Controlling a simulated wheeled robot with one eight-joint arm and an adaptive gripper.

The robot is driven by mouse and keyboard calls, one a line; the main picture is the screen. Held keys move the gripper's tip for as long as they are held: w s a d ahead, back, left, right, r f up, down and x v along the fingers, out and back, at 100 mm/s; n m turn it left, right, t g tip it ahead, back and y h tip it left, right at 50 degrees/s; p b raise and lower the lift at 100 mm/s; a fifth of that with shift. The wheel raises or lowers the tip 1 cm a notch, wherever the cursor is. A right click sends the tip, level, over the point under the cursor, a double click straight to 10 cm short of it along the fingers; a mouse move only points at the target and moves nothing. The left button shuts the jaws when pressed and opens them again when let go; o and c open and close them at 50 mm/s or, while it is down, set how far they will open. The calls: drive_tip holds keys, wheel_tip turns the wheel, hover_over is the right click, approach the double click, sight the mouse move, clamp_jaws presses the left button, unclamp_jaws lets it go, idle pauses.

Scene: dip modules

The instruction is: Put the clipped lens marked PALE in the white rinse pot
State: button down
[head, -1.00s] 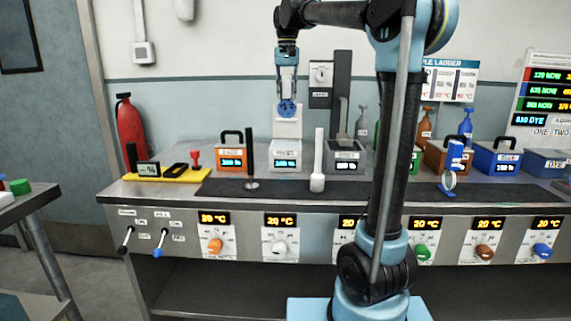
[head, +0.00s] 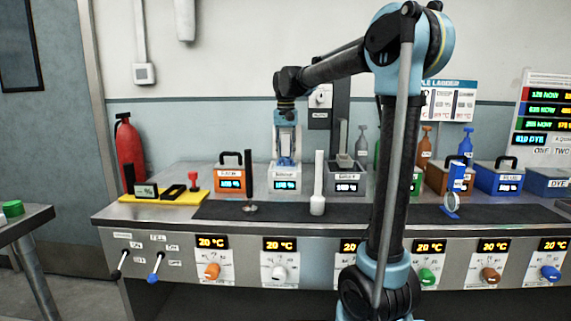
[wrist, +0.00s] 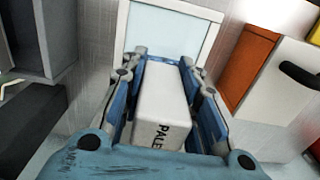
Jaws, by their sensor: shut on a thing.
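The clip marked PALE is a white block (wrist: 162,100) with black lettering in the wrist view. My gripper (wrist: 162,62) is shut on it, with one blue finger on each side. I cannot make out its lens. The white rinse pot (wrist: 213,42) shows as a white square rim around a pale blue inside, just beyond the fingertips. In the head view the pot (head: 285,172) stands at the back of the bench, and my gripper (head: 288,155) points down directly over it. The fingers hide most of the clip there, and I cannot tell how deep it sits.
An orange pot (head: 231,174) stands left of the white pot and a grey pot (head: 346,180) right of it. A black-handled tool (head: 249,185) and a white one (head: 318,190) stand upright in front. A blue clip with a lens (head: 455,183) stands farther right.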

sight(286, 156)
drive_tip(key=shift+f, duration=2.15)
drive_tip(key=shift+f, duration=0.1)
drive_tip(key=c, duration=1.2)
unclamp_jaws()
wheel_tip(286, 156, up, 12)
drive_tip(key=shift+r, duration=0.15)
drive_tip(key=shift+s, duration=0.1)
